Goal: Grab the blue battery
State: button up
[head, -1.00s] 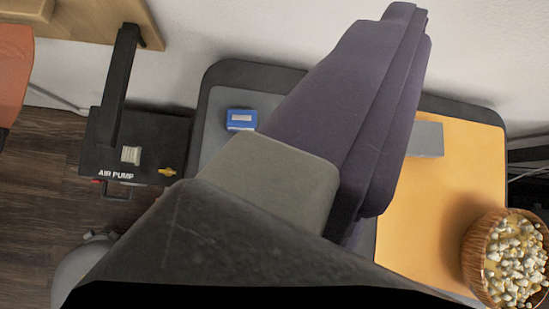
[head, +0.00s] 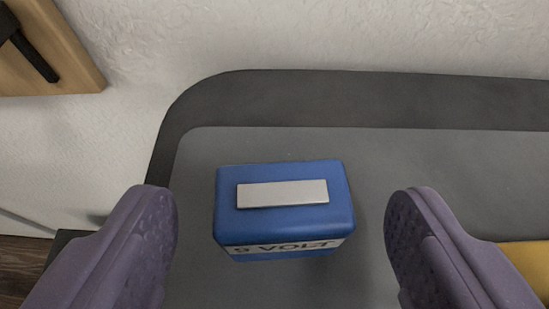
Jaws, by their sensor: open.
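The blue battery (head: 284,225) stands on a grey mat near the far left corner of the table in the head view. It has a pale metal strip on its top and a light label on its near side, with lettering that reads upside down. My gripper (head: 281,225) is open, with one purple finger to the left of the battery and one to the right. Both fingers are apart from the battery, with a gap on each side. The fingers' lower parts run out of the picture.
The grey mat (head: 375,150) is bare around the battery. The dark table edge (head: 330,95) runs along a white textured wall (head: 330,35). A wooden panel with a black bar (head: 70,55) is at upper left. An orange surface (head: 525,262) shows at right.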

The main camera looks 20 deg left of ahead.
jog(key=shift+w+a+f, duration=0.25)
jog(key=shift+w+f, duration=0.1)
jog(key=shift+w, duration=0.25)
jog(key=c, duration=1.1)
jog(key=shift+r, duration=0.15)
jog(key=shift+c, duration=0.2)
